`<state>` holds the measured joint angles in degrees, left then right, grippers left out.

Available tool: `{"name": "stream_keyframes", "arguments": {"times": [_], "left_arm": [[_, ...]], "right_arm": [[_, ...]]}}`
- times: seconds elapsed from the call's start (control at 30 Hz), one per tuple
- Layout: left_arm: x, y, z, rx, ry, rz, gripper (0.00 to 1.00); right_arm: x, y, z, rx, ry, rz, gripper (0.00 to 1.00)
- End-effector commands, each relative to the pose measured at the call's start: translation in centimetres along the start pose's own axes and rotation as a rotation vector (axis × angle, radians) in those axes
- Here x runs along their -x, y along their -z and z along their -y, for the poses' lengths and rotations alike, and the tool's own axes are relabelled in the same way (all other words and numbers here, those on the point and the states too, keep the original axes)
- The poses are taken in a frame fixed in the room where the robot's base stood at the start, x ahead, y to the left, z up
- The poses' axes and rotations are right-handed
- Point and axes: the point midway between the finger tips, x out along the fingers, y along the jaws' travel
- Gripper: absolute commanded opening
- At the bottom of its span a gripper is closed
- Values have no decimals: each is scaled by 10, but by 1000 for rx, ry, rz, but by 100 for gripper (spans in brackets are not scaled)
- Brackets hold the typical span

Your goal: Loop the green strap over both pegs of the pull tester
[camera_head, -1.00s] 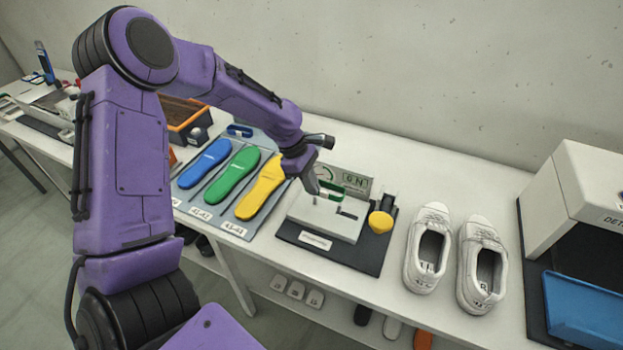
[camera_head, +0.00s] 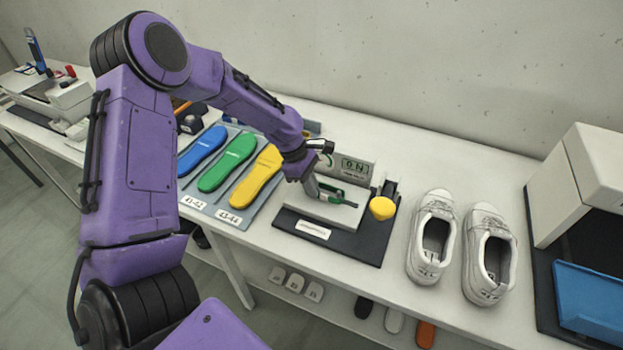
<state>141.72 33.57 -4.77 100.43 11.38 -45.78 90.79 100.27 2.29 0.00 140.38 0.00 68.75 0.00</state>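The green strap (camera_head: 334,194) is a small loop at the tip of my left gripper (camera_head: 312,189). The gripper appears shut on the strap's left end and holds it low over the pull tester's white block (camera_head: 300,203). A dark peg (camera_head: 351,204) shows at the strap's right end. I cannot tell whether the strap is around it. The other peg is hidden by the gripper or strap. The tester has a dark base (camera_head: 358,245), a display (camera_head: 355,167) behind and a yellow knob (camera_head: 382,208) at right. My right gripper is not in view.
Blue (camera_head: 203,150), green (camera_head: 227,163) and yellow (camera_head: 257,178) insoles lie on a grey board left of the tester. White shoes (camera_head: 433,240) stand to its right, then a machine with a blue tray (camera_head: 588,300). A wall stands behind.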

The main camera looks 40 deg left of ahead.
Motion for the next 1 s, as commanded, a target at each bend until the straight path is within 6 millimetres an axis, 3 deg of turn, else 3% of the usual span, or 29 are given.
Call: {"name": "stream_keyframes", "arguments": {"times": [0.2,0.23,0.3,0.33,1.0], "left_arm": [[-1,0,0,-1,-1,0,0],[-1,0,0,-1,-1,0,6],[-1,-1,-1,-1,-1,0,29],[-1,-1,-1,-1,-1,0,33],[7,-2,-4,-2,-12,2,33]], "right_arm": [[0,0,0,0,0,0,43],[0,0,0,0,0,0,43],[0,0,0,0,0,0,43],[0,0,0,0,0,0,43],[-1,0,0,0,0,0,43]]}}
